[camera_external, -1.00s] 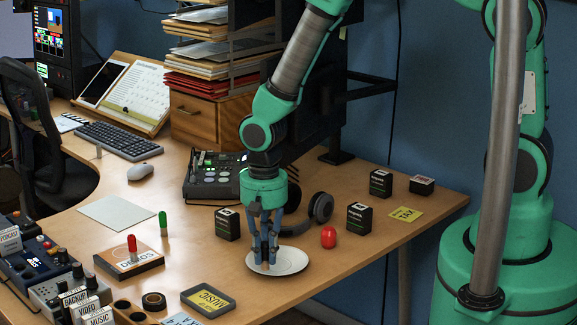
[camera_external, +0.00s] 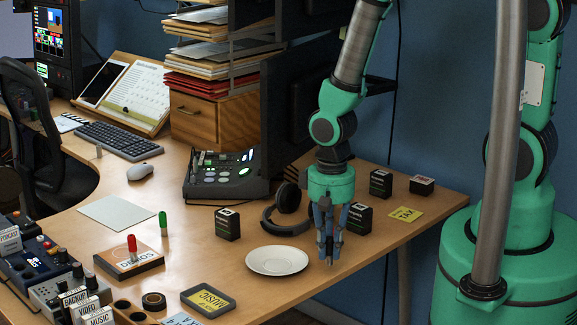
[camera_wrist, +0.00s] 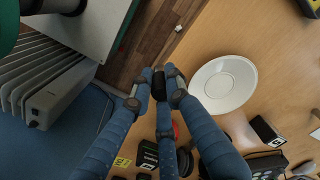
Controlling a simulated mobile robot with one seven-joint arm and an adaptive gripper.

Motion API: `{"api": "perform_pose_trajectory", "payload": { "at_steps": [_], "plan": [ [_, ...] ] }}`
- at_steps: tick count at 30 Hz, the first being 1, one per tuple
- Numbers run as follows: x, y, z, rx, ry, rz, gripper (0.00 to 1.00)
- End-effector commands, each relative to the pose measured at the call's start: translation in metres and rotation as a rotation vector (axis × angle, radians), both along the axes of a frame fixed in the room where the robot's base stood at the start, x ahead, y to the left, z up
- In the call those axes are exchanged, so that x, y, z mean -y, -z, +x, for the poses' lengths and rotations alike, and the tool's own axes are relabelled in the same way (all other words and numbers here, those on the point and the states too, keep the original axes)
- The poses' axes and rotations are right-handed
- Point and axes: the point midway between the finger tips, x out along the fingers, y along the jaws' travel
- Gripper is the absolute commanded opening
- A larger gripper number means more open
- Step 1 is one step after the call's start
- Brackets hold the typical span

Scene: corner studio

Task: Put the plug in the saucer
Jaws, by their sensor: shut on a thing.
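The white saucer (camera_external: 277,260) lies on the desk and looks empty; it also shows in the wrist view (camera_wrist: 224,84). My gripper (camera_external: 328,258) points down to the right of the saucer, apart from it, near the desk's front edge. In the wrist view my gripper (camera_wrist: 156,92) is shut on a small dark thing, which I take to be the plug (camera_wrist: 158,84). The fingers cover most of it, so its shape is unclear. In the external view it can hardly be told from the fingertips.
A red round thing (camera_wrist: 176,130) shows partly behind my fingers. Headphones (camera_external: 284,222), a black box (camera_external: 227,224) and another box (camera_external: 359,219) stand behind the saucer. A yellow TAX card (camera_external: 405,214) lies to the right.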

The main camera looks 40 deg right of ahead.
Motion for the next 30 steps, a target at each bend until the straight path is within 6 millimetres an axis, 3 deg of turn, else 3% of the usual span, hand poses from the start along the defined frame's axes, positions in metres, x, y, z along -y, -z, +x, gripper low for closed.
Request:
{"api": "perform_pose_trajectory", "payload": {
  "at_steps": [5, 17, 23, 30],
  "plan": [
    [0.01, -0.001, -0.012, 0.001, 0.002, 0.0, 0.0],
    [0.009, 0.0, -0.01, 0.001, 0.002, 0.0, 0.0],
    [0.006, 0.002, 0.009, 0.001, 0.002, 0.001, 0.0],
    [-0.002, 0.007, 0.054, 0.002, 0.002, 0.0, 0.0]
  ]
}}
